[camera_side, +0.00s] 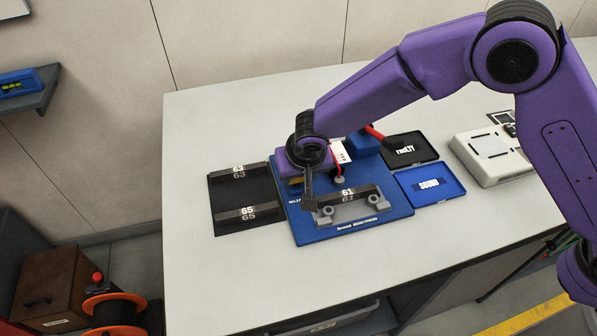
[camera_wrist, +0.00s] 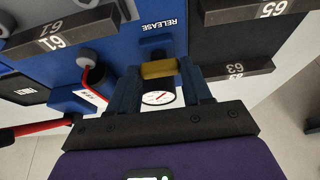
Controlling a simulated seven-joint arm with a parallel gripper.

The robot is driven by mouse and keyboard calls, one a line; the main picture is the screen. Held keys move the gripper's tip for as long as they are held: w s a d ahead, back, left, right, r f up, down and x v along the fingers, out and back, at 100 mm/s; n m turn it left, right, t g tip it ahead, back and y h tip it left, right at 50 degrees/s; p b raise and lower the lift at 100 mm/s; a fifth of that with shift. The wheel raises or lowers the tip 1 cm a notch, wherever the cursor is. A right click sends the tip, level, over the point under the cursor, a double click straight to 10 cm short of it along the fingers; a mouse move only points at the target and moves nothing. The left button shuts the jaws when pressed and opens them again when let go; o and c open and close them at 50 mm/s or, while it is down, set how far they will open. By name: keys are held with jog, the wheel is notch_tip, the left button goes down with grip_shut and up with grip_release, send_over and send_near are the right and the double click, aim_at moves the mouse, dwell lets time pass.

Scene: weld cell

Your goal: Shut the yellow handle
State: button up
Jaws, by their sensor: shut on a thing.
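The yellow handle (camera_wrist: 160,68) shows in the wrist view as a short bar between the two dark fingers of my gripper (camera_wrist: 162,80). The gripper is shut on it. Printing on the blue board beyond it reads RELEASE, upside down. A round white gauge (camera_wrist: 158,98) shows just below the handle, partly hidden. In the side view, my gripper (camera_side: 302,190) is low over the left part of the blue board (camera_side: 300,232). Only a small yellow piece of the handle (camera_side: 296,182) shows there, and the arm hides most of it.
A grey fixture (camera_side: 352,211) holds a dark bar marked 61, right of my gripper. A black tray (camera_side: 228,190) with bars 63 and 65 lies left. A red lever (camera_side: 376,133) rises behind. FAULTY (camera_side: 407,148) and SOUND (camera_side: 429,184) trays lie right. The front table is clear.

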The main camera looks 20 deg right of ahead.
jog(key=o, duration=0.8)
jog(key=shift+s, duration=0.1)
jog(key=v, duration=1.7)
jog(key=shift+a+r, duration=0.1)
jog(key=shift+r, duration=0.15)
